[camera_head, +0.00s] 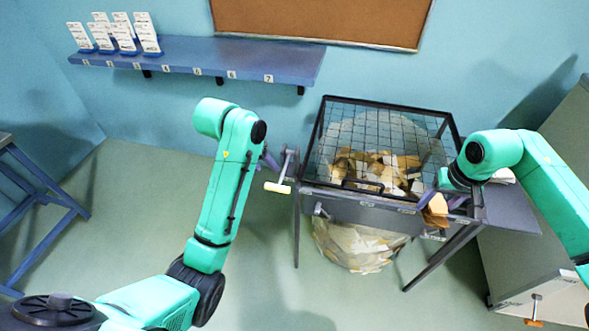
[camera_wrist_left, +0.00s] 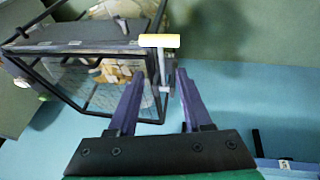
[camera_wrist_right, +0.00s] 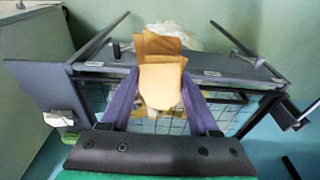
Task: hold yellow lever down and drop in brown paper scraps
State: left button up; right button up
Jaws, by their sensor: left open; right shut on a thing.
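The lever has a pale yellow handle (camera_head: 277,188) on a grey arm at the left of the mesh-topped bin (camera_head: 345,206). In the left wrist view the yellow handle (camera_wrist_left: 160,40) lies across, beyond my fingertips. My left gripper (camera_wrist_left: 155,75) is open, with the lever's grey arm showing between its fingers; I cannot tell whether they touch. My right gripper (camera_wrist_right: 160,75) is shut on brown paper scraps (camera_wrist_right: 162,85) at the bin's right front corner. These scraps also show in the head view (camera_head: 437,208). More scraps (camera_head: 375,170) show through the mesh.
A clear bag (camera_head: 350,245) of scraps hangs under the bin. A grey side plate (camera_head: 508,212) is at its right, beside a grey cabinet (camera_head: 555,160). A blue shelf (camera_head: 200,58) with white cards is on the wall. A blue stool (camera_head: 40,200) stands far left.

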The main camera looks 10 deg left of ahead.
aim_at(284, 170)
pick_arm(q)
jog(key=x, duration=1)
jog(key=shift+w+f, duration=0.15)
jog(key=shift+f, duration=0.25)
grip_shut()
